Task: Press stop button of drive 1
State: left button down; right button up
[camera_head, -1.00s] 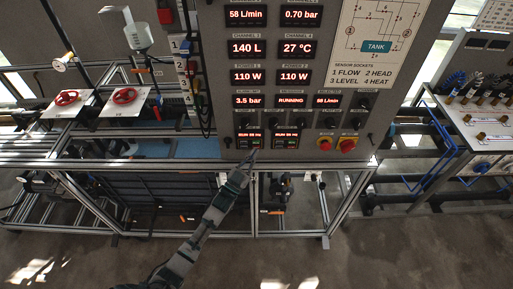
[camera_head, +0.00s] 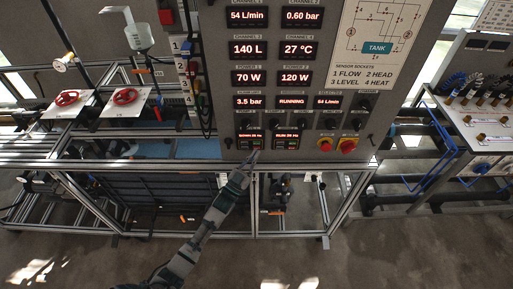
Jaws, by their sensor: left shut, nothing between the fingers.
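Drive 1 (camera_head: 250,137) is the left of two small drive units low on the grey control panel. Its red display text is too small to read surely, but it differs from the display on drive 2 (camera_head: 286,137). Small buttons sit under the display; the stop button is too small to tell apart. My left gripper (camera_head: 254,157) is shut and empty. Its tip is at the panel's lower edge, just below drive 1's buttons; I cannot tell whether it touches. My right gripper does not show.
Displays fill the panel (camera_head: 222,60) above, reading 54 L/min, 0.60 bar, 70 W and 120 W. Red handwheels (camera_head: 125,96) stand at left. A metal frame rail (camera_head: 120,164) runs below the panel.

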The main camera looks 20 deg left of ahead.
pick_arm(q)
jog(key=shift+s+d, duration=0.2)
jog(key=shift+s, duration=0.2)
jog(key=s+p, duration=0.1)
jog(key=s, duration=0.1)
jog(key=s+d+p, duration=0.1)
jog(key=s+p, duration=0.1)
jog(key=shift+s+d, duration=0.2)
jog(key=shift+s, duration=0.2)
dwell(0.6)
